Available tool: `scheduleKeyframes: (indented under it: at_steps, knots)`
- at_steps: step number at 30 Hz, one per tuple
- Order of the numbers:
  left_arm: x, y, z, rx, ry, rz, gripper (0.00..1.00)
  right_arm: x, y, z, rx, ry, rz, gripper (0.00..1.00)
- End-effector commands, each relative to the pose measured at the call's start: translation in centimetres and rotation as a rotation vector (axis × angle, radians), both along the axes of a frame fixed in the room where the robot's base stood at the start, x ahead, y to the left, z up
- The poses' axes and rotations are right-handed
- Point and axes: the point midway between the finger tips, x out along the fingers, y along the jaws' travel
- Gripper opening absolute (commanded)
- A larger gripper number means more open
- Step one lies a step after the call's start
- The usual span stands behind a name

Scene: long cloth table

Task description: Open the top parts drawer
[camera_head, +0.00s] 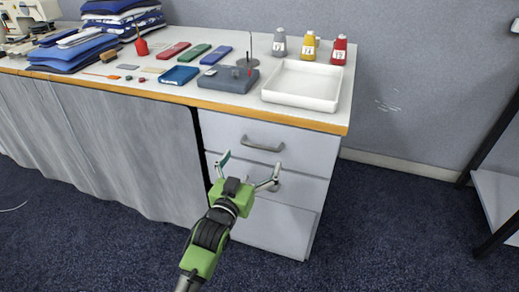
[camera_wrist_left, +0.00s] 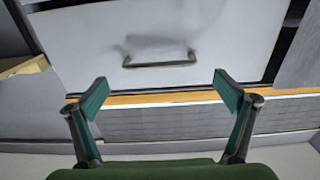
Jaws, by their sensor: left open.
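The top parts drawer (camera_head: 238,132) is the uppermost light grey front in the cabinet under the table's right end, and it looks shut. Its grey bar handle (camera_head: 262,144) is near the middle of the front. My left gripper (camera_head: 250,165) is open and empty, in front of the cabinet, and appears a little below that handle in the head view. In the left wrist view a drawer front (camera_wrist_left: 190,30) with a bar handle (camera_wrist_left: 160,62) lies beyond the spread fingers (camera_wrist_left: 160,82), near an orange edge. The handle is not between the fingers. My right gripper is out of view.
A lower drawer (camera_head: 275,225) sits beneath, partly hidden by my gripper. The tabletop carries a white tray (camera_head: 302,104), a blue-grey block (camera_head: 230,83), small bottles (camera_head: 309,46) and folded blue cloth (camera_head: 75,55). A grey curtain (camera_head: 110,140) hangs left.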

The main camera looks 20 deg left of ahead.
Motion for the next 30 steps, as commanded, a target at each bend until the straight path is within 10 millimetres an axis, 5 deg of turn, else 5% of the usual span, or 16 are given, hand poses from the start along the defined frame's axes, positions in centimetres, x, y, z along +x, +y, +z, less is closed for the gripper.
scheduleKeyframes:
  at_steps: [10,23,29,30]
  knots:
    - [5.5,-0.2,-0.1,-0.001,-0.001,0.0,0.96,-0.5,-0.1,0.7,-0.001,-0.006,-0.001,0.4]
    - [6.6,-0.3,0.0,-0.001,0.001,0.0,0.96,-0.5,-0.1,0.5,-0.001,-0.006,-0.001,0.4]
    - [6.6,-0.2,0.0,-0.001,0.001,0.0,0.52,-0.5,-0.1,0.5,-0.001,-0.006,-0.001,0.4]
    - [6.6,-0.2,0.0,0.0,0.001,0.0,0.52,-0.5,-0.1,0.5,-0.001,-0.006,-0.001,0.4]
